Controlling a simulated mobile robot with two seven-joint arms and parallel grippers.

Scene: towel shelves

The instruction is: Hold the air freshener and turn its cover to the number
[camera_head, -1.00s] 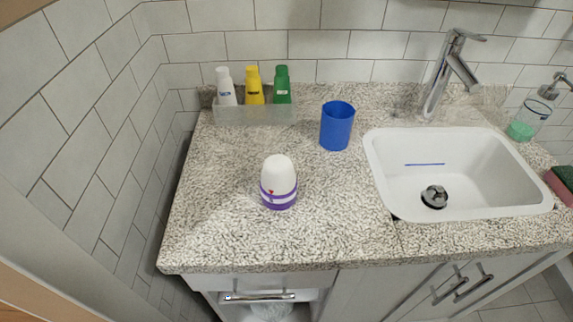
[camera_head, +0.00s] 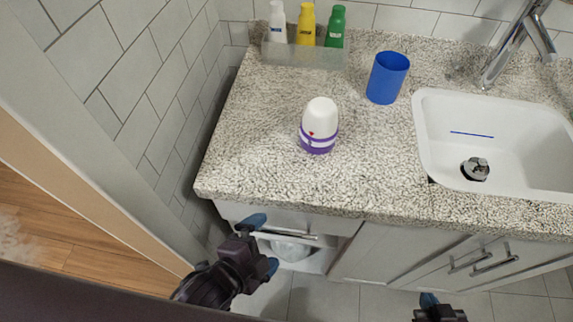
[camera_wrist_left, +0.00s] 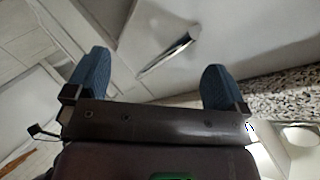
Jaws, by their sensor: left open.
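The air freshener (camera_head: 319,126) stands upright on the granite counter, left of the sink. It has a white rounded cover, a purple base with a pale band, and a small red mark low on the front. Any number on it is too small to read. My left gripper (camera_head: 264,243) is open and empty, below the counter's front edge near the drawer. Its two blue fingertips also show spread apart in the left wrist view (camera_wrist_left: 150,85). My right gripper (camera_head: 430,302) is only partly in view at the bottom edge, and its opening cannot be judged.
A blue cup (camera_head: 388,78) stands behind and right of the freshener. A clear tray (camera_head: 303,56) with white, yellow and green bottles is at the back. The white sink (camera_head: 440,150) is to the right. The counter's front edge (camera_head: 300,204) lies between my grippers and the freshener.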

